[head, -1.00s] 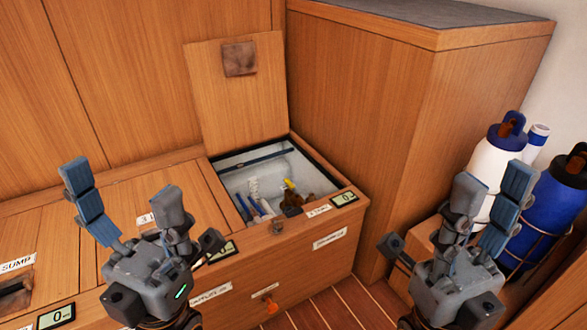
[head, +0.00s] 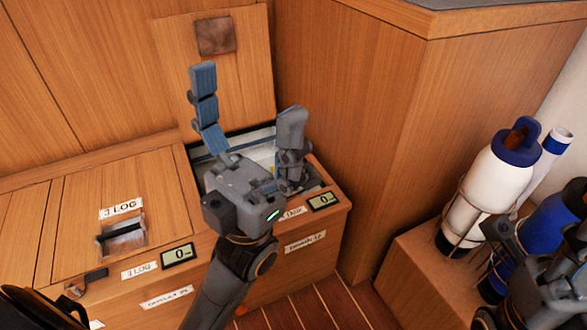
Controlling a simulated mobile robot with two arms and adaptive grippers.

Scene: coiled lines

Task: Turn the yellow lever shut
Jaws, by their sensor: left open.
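The yellow lever sits in the open compartment (head: 262,137) in the bench, but my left gripper covers most of that opening. At most a faint trace of yellow shows between the gripper body and its right finger, too little to tell the lever's angle. My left gripper (head: 247,95) is open and empty, fingers spread wide, in front of and over the compartment. Whether it touches anything inside is hidden. My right gripper (head: 548,270) is partly cut off at the lower right, by the bottles; its jaws cannot be made out.
The compartment's raised lid (head: 252,50) leans against the wooden wall behind. A tall wooden cabinet (head: 365,130) stands close on the right. A white bottle (head: 487,195) and a blue bottle (head: 545,225) stand in wire holders at the right.

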